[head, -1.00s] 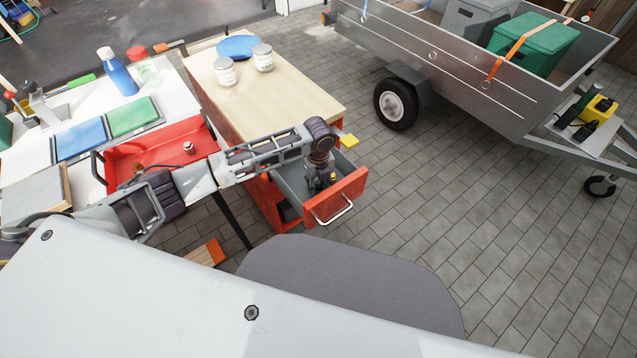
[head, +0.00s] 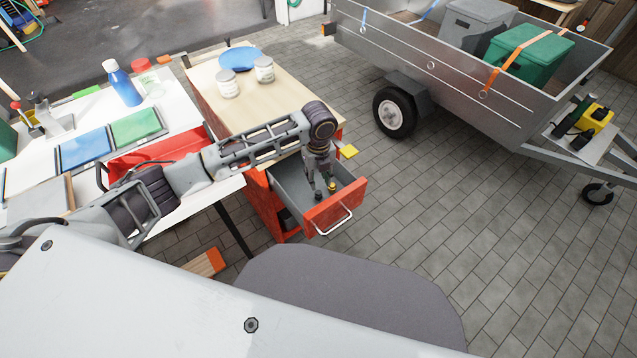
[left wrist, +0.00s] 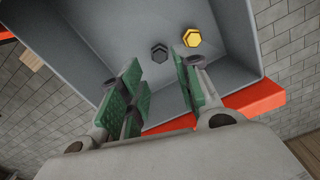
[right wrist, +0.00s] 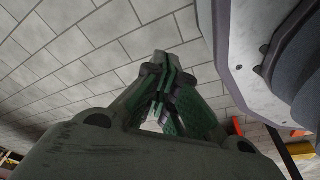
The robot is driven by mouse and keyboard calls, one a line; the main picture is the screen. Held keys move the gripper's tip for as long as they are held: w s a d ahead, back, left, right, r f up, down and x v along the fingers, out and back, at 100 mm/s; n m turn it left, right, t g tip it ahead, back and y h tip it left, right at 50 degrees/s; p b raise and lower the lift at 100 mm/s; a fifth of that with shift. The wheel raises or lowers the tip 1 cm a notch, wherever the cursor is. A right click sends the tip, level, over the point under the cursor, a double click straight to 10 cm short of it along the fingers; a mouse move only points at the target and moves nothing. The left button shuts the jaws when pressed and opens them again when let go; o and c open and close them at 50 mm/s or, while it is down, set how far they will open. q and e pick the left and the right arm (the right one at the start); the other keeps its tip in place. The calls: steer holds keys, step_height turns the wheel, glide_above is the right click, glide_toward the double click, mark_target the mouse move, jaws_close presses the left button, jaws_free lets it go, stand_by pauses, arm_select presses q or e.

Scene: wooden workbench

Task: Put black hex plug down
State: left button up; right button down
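The black hex plug (left wrist: 159,53) lies on the grey floor of the open drawer (head: 288,186), beside a brass-yellow hex plug (left wrist: 192,37). The yellow one also shows in the head view (head: 332,185). My left gripper (head: 321,186) points down into the drawer. In the left wrist view its green-padded fingers (left wrist: 160,88) are spread apart with nothing between them, and the black plug is apart from them, past the fingertips. My right gripper (right wrist: 162,62) is shut and empty, over the paved floor; it is not in the head view.
The drawer's red front (head: 335,207) and its side walls surround my left fingers closely. The wooden cabinet top (head: 265,98) holds two white jars and a blue disc. A red tray (head: 160,152) lies partly behind my left arm.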

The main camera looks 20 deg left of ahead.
arm_select(q)
steer(key=shift+r, duration=1.75)
steer(key=shift+c, duration=0.2)
